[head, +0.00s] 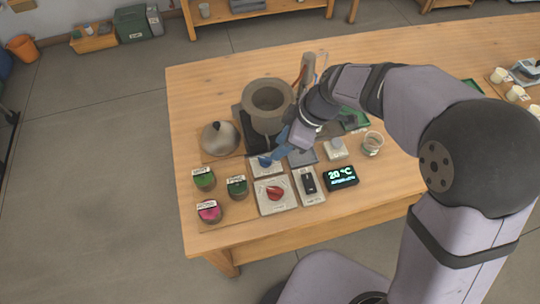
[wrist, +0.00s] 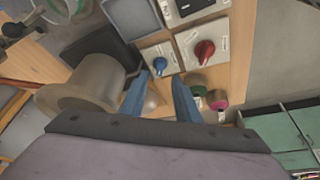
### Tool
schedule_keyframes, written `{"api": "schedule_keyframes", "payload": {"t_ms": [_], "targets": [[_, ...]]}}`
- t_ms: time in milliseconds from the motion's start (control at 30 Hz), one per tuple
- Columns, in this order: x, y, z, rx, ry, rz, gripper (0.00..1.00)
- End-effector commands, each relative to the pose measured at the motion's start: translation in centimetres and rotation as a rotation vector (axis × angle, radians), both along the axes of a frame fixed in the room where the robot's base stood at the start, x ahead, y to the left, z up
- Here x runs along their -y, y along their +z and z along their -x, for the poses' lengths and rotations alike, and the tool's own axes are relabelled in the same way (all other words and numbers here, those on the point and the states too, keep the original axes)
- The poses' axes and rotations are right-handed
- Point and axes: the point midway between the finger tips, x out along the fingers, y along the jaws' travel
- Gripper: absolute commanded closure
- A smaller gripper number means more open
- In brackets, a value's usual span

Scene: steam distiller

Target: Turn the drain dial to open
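Two dials show, and I cannot read their labels to tell which is the drain dial. A small blue dial (wrist: 160,65) sits on a pale plate in the wrist view; in the head view the blue dial (head: 265,162) is partly covered by my fingers. A larger red dial (wrist: 205,52) is on a white panel beside it, and the red dial (head: 274,193) is nearer the table's front in the head view. My gripper (wrist: 160,78) has its blue fingers apart and empty, with the blue dial just beyond and between the tips. In the head view my gripper (head: 277,150) is over the blue dial.
A grey pot (head: 267,96) stands behind my gripper, with a domed lid (head: 219,138) to its left. Green and pink labelled jars (head: 209,211) stand at the front left. A black switch (head: 309,182) and a 20 °C display (head: 341,177) sit right of the red dial.

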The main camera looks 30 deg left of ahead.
Motion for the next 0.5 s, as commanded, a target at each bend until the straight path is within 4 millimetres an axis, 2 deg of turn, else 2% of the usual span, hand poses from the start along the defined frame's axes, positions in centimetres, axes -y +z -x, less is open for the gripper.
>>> {"api": "schedule_keyframes", "payload": {"t_ms": [267,500], "targets": [[-0.5,-0.6,0.2,0.001,0.014,-0.003,0.70],[-1.4,-3.1,0.5,-0.002,0.012,-0.001,0.70]]}}
